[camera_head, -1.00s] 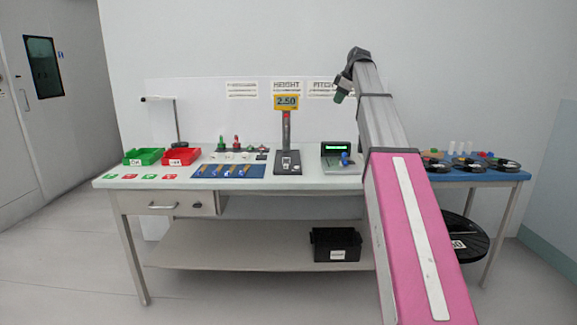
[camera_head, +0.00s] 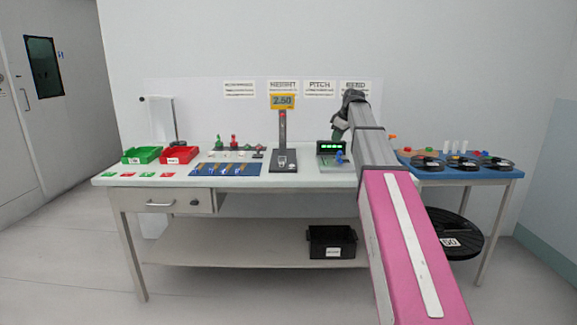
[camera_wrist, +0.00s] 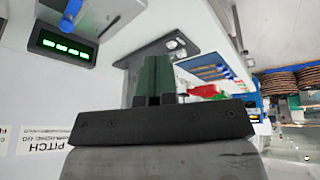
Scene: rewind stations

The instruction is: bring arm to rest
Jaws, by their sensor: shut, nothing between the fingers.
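My gripper (camera_head: 340,127) is at the far end of my pink and grey arm, above the right part of the white bench (camera_head: 300,178). In the wrist view the two dark green fingers of my gripper (camera_wrist: 155,75) stand side by side, shut with nothing held. In the head view the gripper is just above and right of a small device with a green lit display (camera_head: 330,147). That display also shows in the wrist view (camera_wrist: 62,45). My arm hides the right end of the bench.
A height gauge (camera_head: 283,140) reading 2.50 stands mid-bench. Left are a blue mat (camera_head: 226,169), a green bin (camera_head: 142,155) and a red bin (camera_head: 180,155). A blue table (camera_head: 470,173) with several black reels is right. A black box (camera_head: 332,242) sits on the lower shelf.

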